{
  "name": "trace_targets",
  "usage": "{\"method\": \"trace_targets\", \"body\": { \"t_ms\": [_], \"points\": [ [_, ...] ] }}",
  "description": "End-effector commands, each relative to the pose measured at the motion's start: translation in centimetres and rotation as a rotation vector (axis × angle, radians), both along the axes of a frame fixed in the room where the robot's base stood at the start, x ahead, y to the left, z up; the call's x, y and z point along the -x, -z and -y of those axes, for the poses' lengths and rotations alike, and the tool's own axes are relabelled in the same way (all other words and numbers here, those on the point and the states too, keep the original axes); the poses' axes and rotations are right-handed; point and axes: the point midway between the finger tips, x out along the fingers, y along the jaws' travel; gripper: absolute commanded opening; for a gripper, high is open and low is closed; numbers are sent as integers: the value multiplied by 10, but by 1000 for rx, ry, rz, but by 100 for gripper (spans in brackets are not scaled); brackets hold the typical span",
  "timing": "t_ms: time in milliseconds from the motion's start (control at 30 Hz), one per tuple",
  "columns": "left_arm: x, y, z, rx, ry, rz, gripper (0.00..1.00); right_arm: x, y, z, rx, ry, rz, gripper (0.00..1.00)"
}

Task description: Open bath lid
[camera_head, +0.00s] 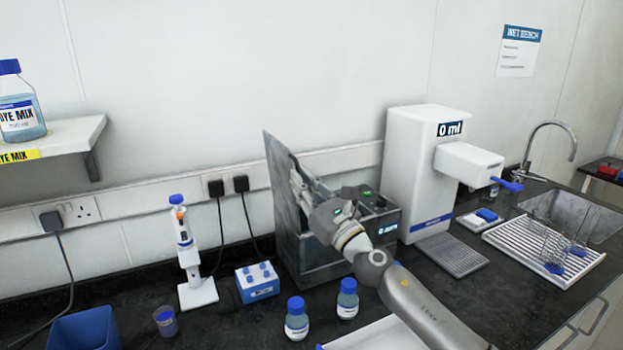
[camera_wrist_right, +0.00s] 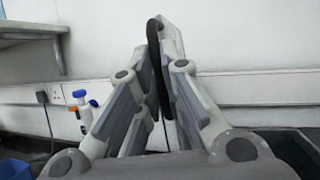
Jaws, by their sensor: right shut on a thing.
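The water bath (camera_head: 312,276) is a grey metal box on the dark bench, with a dark control panel (camera_head: 372,216) at its right. Its lid (camera_head: 277,185) is a flat grey panel that stands steeply raised against the wall side. My right arm reaches over the bath from the lower right. My right gripper (camera_head: 298,180) is at the lid's right side and partly hides it. In the right wrist view its fingers are closed on the dark lid handle (camera_wrist_right: 156,62), with the lid edge (camera_wrist_right: 170,35) behind. My left gripper is in neither view.
Two blue-capped bottles (camera_head: 297,318) and a blue tube rack (camera_head: 257,282) stand in front and left of the bath. A pipette on a stand (camera_head: 187,255) is farther left. A white dispenser (camera_head: 414,170) stands close at the right, before a drying rack (camera_head: 545,250) and sink.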

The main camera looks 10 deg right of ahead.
Motion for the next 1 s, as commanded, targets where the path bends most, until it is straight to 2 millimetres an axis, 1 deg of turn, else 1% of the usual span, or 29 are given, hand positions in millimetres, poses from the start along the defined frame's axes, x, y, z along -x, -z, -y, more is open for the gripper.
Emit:
{"method": "trace_targets", "body": {
  "t_ms": [200,567,600,733,1000],
  "points": [
    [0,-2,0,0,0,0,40,1,2,-4,27,-1,6,0],
    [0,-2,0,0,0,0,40,2,3,-5,28,0,7,0],
    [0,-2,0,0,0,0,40,1,3,-5,28,0,7,14],
    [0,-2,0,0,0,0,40,2,2,-4,28,0,7,30],
    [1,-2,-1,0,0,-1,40,2,1,-4,26,0,8,30]
  ]
}}
